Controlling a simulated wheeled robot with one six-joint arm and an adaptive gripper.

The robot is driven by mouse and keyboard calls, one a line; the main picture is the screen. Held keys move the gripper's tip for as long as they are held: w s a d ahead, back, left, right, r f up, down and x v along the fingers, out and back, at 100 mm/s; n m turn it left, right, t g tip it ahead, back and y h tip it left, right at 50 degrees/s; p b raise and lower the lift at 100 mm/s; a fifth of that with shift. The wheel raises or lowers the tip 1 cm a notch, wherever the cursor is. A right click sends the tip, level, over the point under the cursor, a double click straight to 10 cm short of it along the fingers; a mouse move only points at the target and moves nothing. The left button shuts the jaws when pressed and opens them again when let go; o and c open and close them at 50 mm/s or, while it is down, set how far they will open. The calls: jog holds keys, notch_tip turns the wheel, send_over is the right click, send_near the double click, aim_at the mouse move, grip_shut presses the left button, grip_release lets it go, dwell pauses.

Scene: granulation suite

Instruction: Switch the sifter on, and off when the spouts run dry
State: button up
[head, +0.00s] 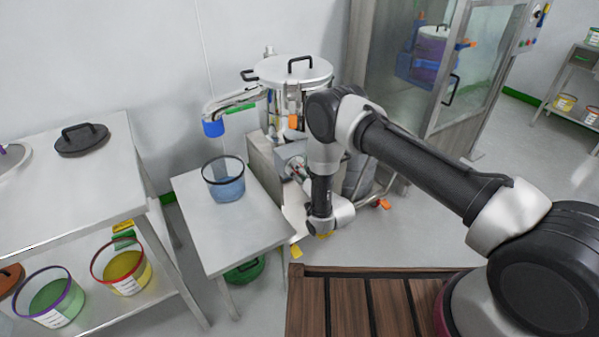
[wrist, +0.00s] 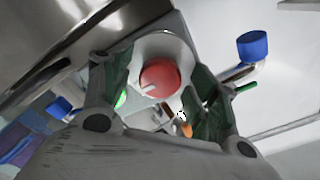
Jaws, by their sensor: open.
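The sifter (head: 292,72) is a steel drum with a black-handled lid, standing behind the small table. Its blue-ended spout (head: 213,128) points down above a clear dark-rimmed tub (head: 223,190); I cannot make out any powder falling. The control box (head: 289,152) is on the sifter's front, partly hidden by my arm. In the wrist view, a round red knob (wrist: 160,76) with a white mark toward the lower left sits on a pale plate. My gripper (wrist: 163,83) is open, its fingers on either side of the knob; contact is unclear. A bright green light (wrist: 121,98) shows beside it.
A steel table (head: 188,195) holds the tub. At left, a larger bench (head: 60,190) has a dark lid (head: 82,140) on top and coloured tubs below. A glass-doored cabinet (head: 470,75) stands at the right.

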jog(key=c, duration=1)
jog(key=shift+n, duration=0.4)
jog(key=shift+f+n, duration=0.1)
jog(key=shift+n, duration=8.4)
jog(key=o, duration=1)
